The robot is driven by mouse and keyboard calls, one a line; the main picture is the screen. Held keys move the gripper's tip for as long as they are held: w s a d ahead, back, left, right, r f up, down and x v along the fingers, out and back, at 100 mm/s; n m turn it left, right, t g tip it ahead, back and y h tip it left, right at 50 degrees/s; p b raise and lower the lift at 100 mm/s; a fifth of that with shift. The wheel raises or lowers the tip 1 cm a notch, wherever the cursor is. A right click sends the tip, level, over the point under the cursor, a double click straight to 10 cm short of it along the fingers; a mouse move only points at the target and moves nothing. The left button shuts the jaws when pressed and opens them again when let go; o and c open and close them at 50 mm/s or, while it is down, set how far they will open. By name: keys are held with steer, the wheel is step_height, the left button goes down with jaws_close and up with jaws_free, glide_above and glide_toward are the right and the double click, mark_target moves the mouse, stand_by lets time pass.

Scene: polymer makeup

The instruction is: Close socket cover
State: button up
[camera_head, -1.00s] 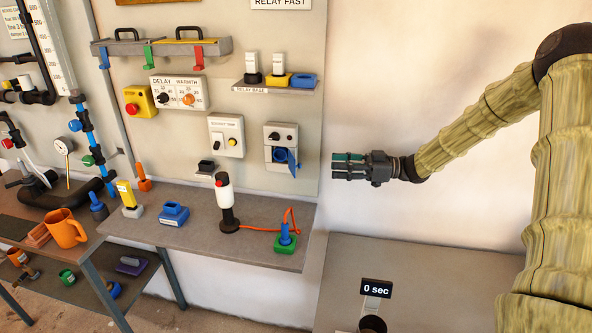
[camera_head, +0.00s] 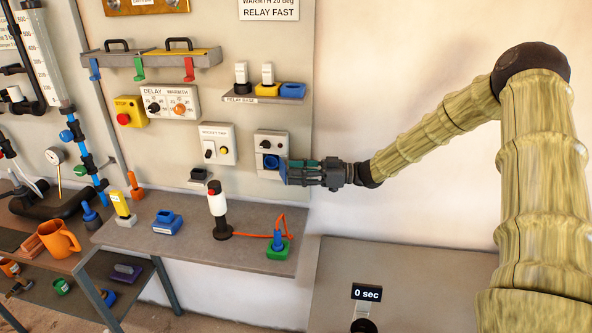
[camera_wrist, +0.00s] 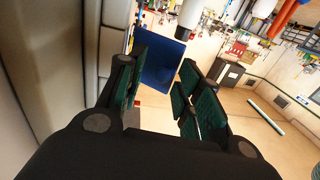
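The socket box (camera_head: 270,145) is a light panel on the wall board, with a dark knob above a round blue socket (camera_head: 270,161). The blue socket cover (camera_head: 283,171) stands open, swung out from the right of the socket. My gripper (camera_head: 293,172) is right at the cover, coming from the right. In the wrist view the blue cover (camera_wrist: 160,62) shows between and just beyond the tips of my gripper (camera_wrist: 163,80). The green-padded fingers are apart. I cannot tell whether a finger touches the cover. The socket face is hidden in the wrist view.
A switch box (camera_head: 217,144) is left of the socket box. The wall right of the board is bare.

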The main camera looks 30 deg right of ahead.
steer(key=shift+a, duration=0.2)
steer(key=shift+c, duration=0.2)
steer(key=c, duration=0.4)
steer(key=shift+r, duration=0.1)
steer(key=c, duration=0.3)
jaws_close()
steer(key=shift+r, duration=0.2)
